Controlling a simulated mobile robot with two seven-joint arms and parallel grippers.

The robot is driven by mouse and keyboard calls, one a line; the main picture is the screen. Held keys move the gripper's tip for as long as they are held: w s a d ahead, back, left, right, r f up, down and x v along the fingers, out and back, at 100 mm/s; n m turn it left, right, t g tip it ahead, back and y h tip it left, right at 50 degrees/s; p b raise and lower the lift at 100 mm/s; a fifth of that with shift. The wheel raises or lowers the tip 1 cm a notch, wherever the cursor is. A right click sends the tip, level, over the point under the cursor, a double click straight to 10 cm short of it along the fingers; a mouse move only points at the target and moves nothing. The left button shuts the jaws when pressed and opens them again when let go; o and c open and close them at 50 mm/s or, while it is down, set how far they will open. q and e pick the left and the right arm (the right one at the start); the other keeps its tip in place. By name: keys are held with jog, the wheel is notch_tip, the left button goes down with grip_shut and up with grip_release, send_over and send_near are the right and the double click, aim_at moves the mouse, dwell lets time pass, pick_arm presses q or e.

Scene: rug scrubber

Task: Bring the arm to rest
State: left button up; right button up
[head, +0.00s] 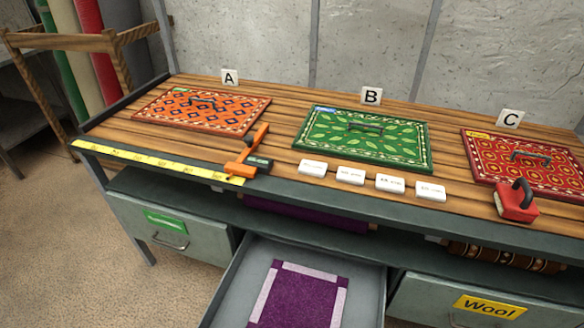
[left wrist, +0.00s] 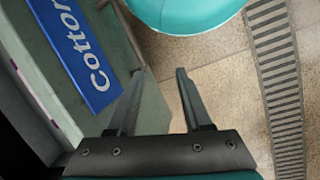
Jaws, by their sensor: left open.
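My left gripper (left wrist: 160,76) shows in the left wrist view. Its two dark fingers are spread apart with nothing between them, above a tan tiled floor (left wrist: 197,62). A blue sign reading "Cotton" (left wrist: 75,50) is on a grey-green surface to the left of the fingers. Neither of my grippers shows in the head view, and my right gripper is in neither view.
On the workbench (head: 275,130) lie an orange rug (head: 165,110), a green rug (head: 340,150) and a red rug (head: 505,180). A red scrubber (head: 516,205) stands at its front right. An open drawer (head: 240,285) holding a purple rug (head: 300,300) juts out below.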

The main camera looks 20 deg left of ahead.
pick_arm(q)
jog(key=s+d+f+m+y, duration=0.1)
jog(key=s+m, duration=0.3)
jog(key=m, duration=0.4)
jog(key=s+d+f+m+y+b, duration=0.1)
jog(key=s+f+m, duration=0.3)
jog(key=m, duration=0.4)
jog(key=shift+d+f+y, duration=0.2)
jog(key=shift+f+y, duration=0.15)
jog(key=shift+y, duration=0.15)
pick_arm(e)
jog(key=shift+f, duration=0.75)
